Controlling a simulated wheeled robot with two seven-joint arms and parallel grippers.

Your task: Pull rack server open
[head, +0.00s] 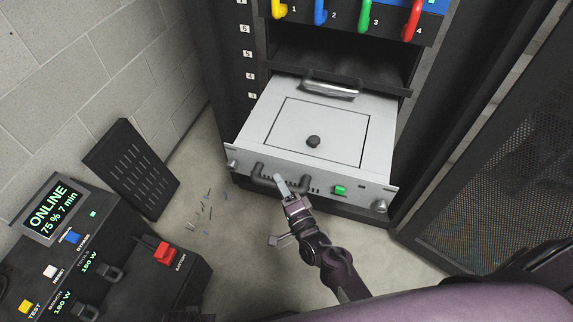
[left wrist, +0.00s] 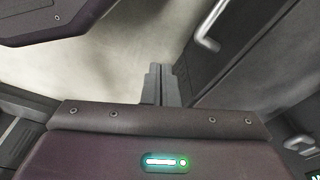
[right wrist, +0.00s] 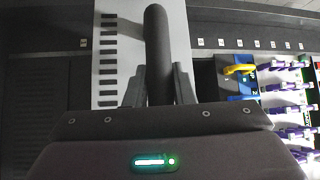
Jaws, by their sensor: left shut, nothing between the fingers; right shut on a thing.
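The rack server (head: 285,135) is a light grey drawer slid out of the dark rack, with its top panel and black knob exposed. Its front panel carries a dark bar handle (head: 262,181) at the left and a green button at the right. My right gripper (head: 281,186) is at that handle in the head view. In the right wrist view the dark handle bar (right wrist: 156,50) runs between the fingers of my right gripper (right wrist: 158,85), which are shut on it. My left gripper (left wrist: 160,85) shows in the left wrist view, fingers together, empty, above blurred floor.
A power unit (head: 100,265) with a lit display stands at the lower left, beside a dark slotted panel (head: 130,168). Small bits lie on the floor. A mesh rack door (head: 500,170) stands open at the right. Coloured handles (head: 320,12) are above the server.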

